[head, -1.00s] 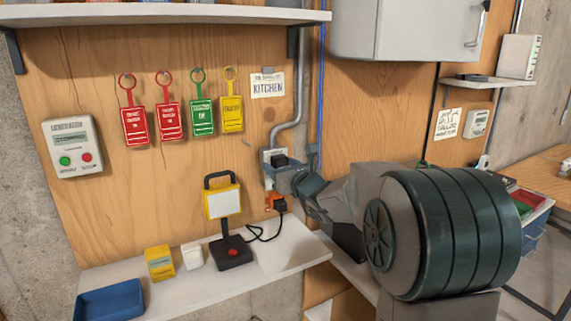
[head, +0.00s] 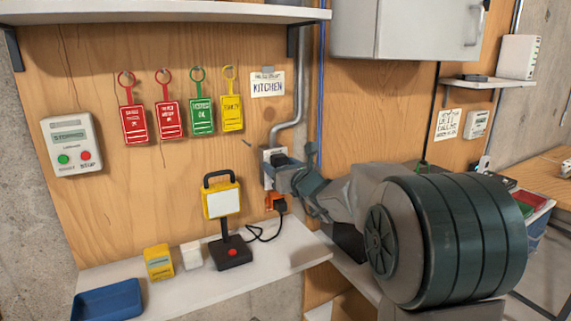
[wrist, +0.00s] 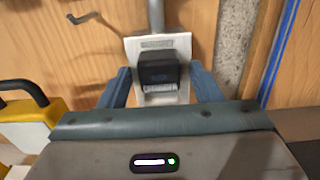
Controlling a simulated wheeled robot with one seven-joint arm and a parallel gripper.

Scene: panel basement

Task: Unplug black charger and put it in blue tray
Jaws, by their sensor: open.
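The black charger (head: 281,160) sits in the wall socket plate; in the wrist view the charger (wrist: 160,68) shows on the pale plate (wrist: 178,45). My gripper (head: 287,172) is open in front of the socket. In the wrist view its blue-grey fingers (wrist: 162,82) stand either side of the charger, with a gap visible on each side. Whether the fingertips reach past its front face is hard to tell. The blue tray (head: 107,300) lies empty at the left front of the white shelf.
An orange plug (head: 274,201) with a black cord sits just below the socket. The yellow work lamp (head: 221,200), a yellow box (head: 159,262) and a white box (head: 191,254) stand on the shelf (head: 282,262) between tray and socket. Tags (head: 168,120) hang above.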

